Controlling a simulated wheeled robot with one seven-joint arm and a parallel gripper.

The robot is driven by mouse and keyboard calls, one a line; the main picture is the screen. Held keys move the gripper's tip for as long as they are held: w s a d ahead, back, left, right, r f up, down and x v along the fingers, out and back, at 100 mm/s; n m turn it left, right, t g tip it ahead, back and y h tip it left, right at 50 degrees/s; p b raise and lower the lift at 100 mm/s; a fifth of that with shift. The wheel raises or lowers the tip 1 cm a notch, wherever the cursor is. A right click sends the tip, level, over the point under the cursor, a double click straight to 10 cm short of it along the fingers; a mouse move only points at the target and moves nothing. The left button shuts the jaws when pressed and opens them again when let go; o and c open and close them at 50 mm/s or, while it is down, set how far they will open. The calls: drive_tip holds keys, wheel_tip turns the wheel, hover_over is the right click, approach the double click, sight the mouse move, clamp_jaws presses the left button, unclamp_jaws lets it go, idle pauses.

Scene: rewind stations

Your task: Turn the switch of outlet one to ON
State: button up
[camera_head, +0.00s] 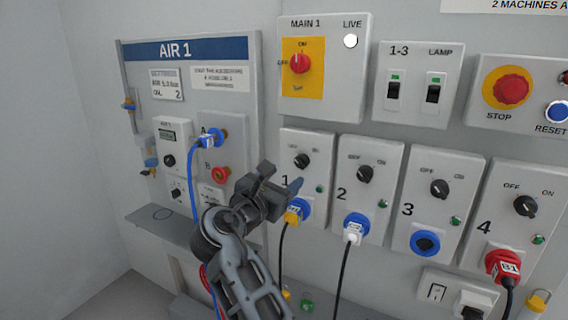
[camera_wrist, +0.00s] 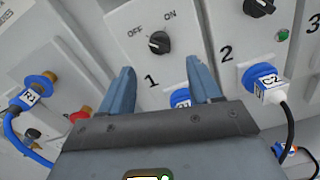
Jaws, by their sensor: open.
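The outlet one switch (camera_head: 302,160) is a black knob on a pale panel, with OFF and ON labels above it. In the wrist view the knob (camera_wrist: 159,42) shows clearly above the number 1; its pointer seems turned toward OFF. My gripper (camera_head: 282,178) is in front of the lower part of this panel. In the wrist view the open fingers (camera_wrist: 160,74) are spread, with nothing between them, and the knob appears beyond their tips, roughly centred. The gap to the knob is hard to judge.
Outlet two (camera_head: 354,228) with a white plug is to the right. A blue hose (camera_head: 192,172) hangs from the AIR 1 panel at left. MAIN 1 box (camera_head: 340,92) is above.

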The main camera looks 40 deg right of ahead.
sight(299, 164)
drive_tip(key=p+x, duration=0.1)
drive_tip(key=x, duration=0.6)
drive_tip(key=shift+w+d, duration=0.1)
drive_tip(key=shift+d, duration=0.2)
drive_tip(key=c, duration=1)
